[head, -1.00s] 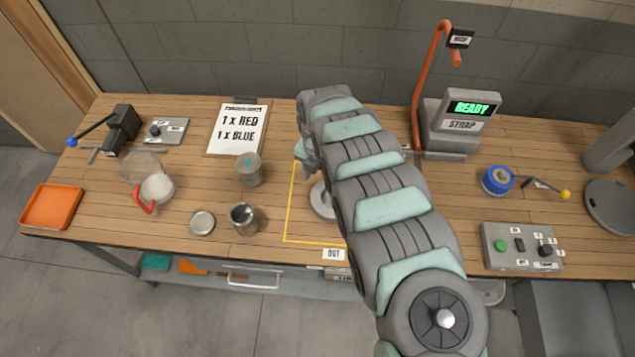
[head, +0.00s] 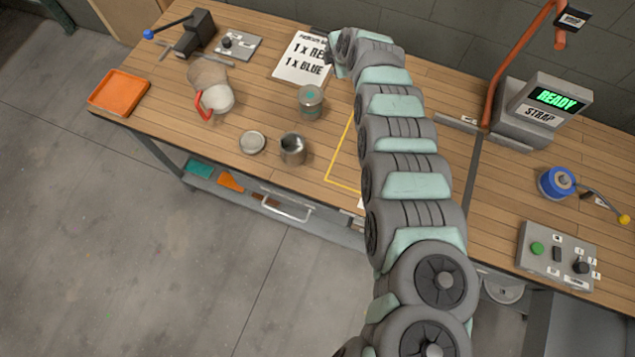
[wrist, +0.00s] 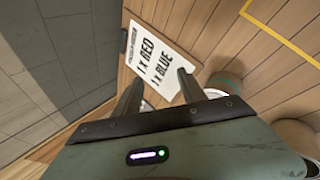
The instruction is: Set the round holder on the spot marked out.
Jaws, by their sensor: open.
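The spot marked out by a yellow outline (head: 338,150) is on the bench, partly covered by my arm. Its lines also show at the top right of the wrist view (wrist: 277,35). I cannot make out the round holder now; a grey round piece that stood inside the outline a second ago is behind my arm. My gripper (head: 336,62) is at the right edge of the white order sheet (head: 302,59). In the wrist view my gripper (wrist: 160,77) is open, with the sheet beyond its fingers and nothing between them.
A teal-banded tin (head: 311,100), a metal cup (head: 293,149) and a round lid (head: 252,142) stand left of the outline. A red-handled jug (head: 217,99) and an orange tray (head: 118,92) are farther left. A strap machine (head: 535,112) and blue reel (head: 557,183) stand right.

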